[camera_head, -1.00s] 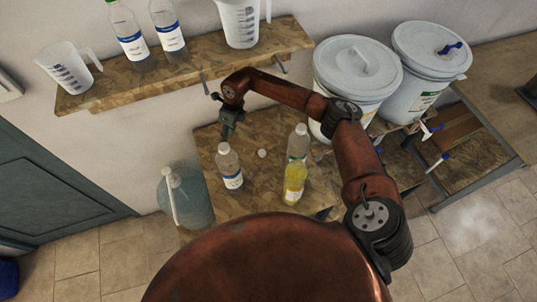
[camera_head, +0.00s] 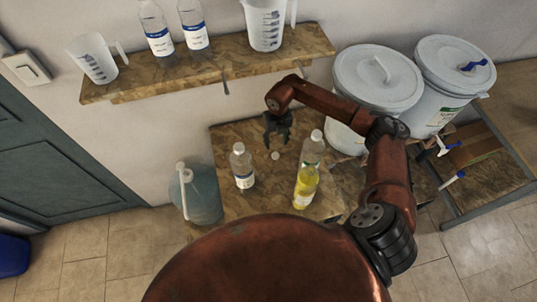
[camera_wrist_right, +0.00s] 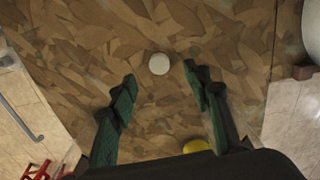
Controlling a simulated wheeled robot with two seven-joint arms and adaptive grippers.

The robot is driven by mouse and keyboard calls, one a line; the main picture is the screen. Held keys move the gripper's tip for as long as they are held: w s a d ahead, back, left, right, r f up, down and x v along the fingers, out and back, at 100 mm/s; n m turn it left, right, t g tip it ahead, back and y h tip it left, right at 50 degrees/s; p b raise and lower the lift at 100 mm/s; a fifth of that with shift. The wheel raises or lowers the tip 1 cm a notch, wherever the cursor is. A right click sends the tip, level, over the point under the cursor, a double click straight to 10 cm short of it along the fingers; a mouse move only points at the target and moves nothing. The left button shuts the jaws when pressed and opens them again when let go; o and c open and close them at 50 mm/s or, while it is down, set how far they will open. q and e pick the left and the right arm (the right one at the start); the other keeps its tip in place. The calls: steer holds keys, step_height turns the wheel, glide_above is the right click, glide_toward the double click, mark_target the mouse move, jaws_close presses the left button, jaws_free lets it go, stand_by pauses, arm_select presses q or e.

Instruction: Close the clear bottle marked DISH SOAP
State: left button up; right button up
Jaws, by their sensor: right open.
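A small round white cap (camera_head: 275,155) lies on the wooden table (camera_head: 230,205); it also shows in the right wrist view (camera_wrist_right: 159,63). A clear bottle with a blue-and-white label (camera_head: 243,170) stands left of the cap. Another clear bottle (camera_head: 312,148) stands to the right, behind a bottle of yellow liquid (camera_head: 306,188). The label writing is too small to read, so I cannot tell which is DISH SOAP. My right gripper (camera_head: 277,138) is open and empty, pointing down above the table behind the cap. In the wrist view its fingertips (camera_wrist_right: 160,82) are apart, with the cap just beyond them.
A wall shelf (camera_head: 215,67) holds bottles and measuring jugs. A large bluish jug (camera_head: 198,195) stands left of the table. Bare table surrounds the cap.

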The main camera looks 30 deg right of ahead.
mark_target(275, 154)
steer(key=shift+s+d, duration=0.1)
steer(key=shift+s, duration=0.1)
steer(key=shift+f, duration=1.25)
steer(key=shift+s+a+f+p, duration=0.1)
steer(key=shift+a+f+p, duration=0.1)
steer(key=shift+f, duration=1.15)
steer(key=shift+a+f+p, duration=0.15)
steer(key=shift+f+p, duration=0.05)
steer(key=shift+f, duration=1.1)
steer(key=shift+c, duration=0.4)
steer(key=c, duration=0.7)
